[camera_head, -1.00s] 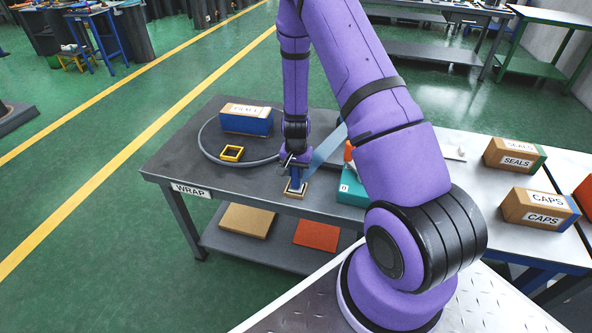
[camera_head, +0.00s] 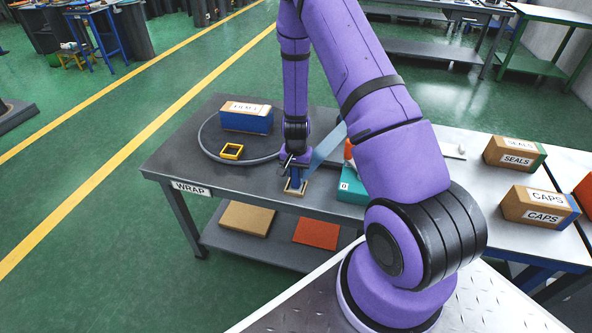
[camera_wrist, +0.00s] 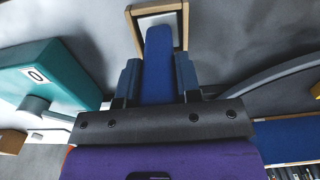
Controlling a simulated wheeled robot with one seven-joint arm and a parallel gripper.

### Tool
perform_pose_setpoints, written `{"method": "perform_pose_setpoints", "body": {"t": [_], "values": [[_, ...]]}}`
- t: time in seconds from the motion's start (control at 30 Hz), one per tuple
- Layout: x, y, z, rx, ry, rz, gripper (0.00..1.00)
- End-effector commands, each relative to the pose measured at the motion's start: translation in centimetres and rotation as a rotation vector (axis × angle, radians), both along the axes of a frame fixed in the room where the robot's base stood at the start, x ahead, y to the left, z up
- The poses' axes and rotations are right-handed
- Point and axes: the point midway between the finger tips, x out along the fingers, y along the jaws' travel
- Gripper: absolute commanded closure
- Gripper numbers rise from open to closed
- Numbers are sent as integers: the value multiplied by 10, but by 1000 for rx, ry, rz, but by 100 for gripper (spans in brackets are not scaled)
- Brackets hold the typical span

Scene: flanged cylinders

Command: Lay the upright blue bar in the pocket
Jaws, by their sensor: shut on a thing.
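My gripper (camera_head: 294,163) is over the front part of the dark table and is shut on the blue bar (camera_head: 295,175). In the wrist view the blue bar (camera_wrist: 158,62) sits between the two fingers of my gripper (camera_wrist: 158,78). The pocket (camera_head: 303,190) is a small, wood-coloured rectangular frame with a pale floor. The bar's lower end is at the pocket in the head view. In the wrist view the bar's end overlaps the pocket's inside, with the frame (camera_wrist: 134,32) around it. Whether the bar touches the floor, I cannot tell.
A teal box (camera_head: 351,190) stands close right of the pocket. A yellow square ring (camera_head: 231,152), a grey cable loop (camera_head: 203,145) and a blue-and-tan box (camera_head: 246,118) are to the left. The table's front edge is close to the pocket.

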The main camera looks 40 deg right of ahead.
Motion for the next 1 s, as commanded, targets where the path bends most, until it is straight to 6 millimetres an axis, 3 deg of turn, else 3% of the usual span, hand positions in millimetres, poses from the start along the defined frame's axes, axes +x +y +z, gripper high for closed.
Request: {"method": "perform_pose_setpoints", "body": {"t": [0.17,0.2,0.33,0.7,1.0], "values": [[0,0,-1,-1,-1,0,100],[0,0,-1,-1,-1,0,66],[0,0,-1,-1,-1,0,39],[1,0,3,-2,-1,0,39],[1,0,49,-2,-5,0,39]]}}
